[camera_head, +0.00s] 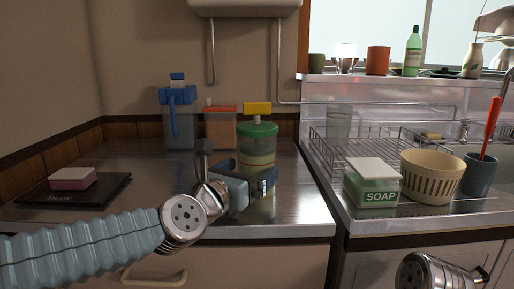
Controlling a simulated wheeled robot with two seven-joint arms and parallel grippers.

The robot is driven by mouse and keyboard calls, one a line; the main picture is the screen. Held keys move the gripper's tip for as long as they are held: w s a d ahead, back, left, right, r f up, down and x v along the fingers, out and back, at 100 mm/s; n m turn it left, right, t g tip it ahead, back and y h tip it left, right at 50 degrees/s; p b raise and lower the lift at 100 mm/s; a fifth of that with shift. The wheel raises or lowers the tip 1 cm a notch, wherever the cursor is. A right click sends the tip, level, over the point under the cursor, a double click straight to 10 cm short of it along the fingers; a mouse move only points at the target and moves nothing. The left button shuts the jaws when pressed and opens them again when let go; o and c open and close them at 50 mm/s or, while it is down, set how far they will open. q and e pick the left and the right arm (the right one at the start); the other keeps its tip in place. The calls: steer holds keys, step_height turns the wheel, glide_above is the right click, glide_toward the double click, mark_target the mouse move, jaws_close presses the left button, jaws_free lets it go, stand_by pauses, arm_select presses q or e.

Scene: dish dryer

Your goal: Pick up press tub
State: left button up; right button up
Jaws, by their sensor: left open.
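A clear tub with a green lid and a yellow press top (257,140) stands on the steel counter, left of the sink unit. It looks most like the press tub. My left gripper (258,184) is open and empty in front of the tub's lower part and hides some of it. I cannot tell whether they touch. Of my right arm, only a metal joint shows at the bottom right; its gripper is out of view.
A blue-topped dispenser (179,125) and an orange-lidded container (221,127) stand behind the tub. A pink block (73,178) lies on a dark scale (108,190). Right are a soap box (372,187), cream basket (430,178), blue cup (479,177) and wire rack (335,150).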

arm_select(q)
steer(key=shift+w+d+r+p, duration=0.15)
steer(key=shift+w+d+p, duration=0.2)
steer(key=shift+w, duration=0.2)
steer(key=shift+w+d+r+p, duration=0.15)
steer(key=shift+w+d+p, duration=0.1)
steer(key=shift+w+d, duration=0.2)
steer(key=shift+w+d+f, duration=0.15)
steer(key=shift+w, duration=0.35)
steer(key=c, duration=1.1)
steer(key=shift+c, duration=0.9)
arm_select(e)
steer(key=shift+s+a+r, duration=0.1)
steer(key=shift+a+r, duration=0.1)
steer(key=shift+r, duration=1.05)
arm_select(q)
steer(key=shift+r, duration=0.2)
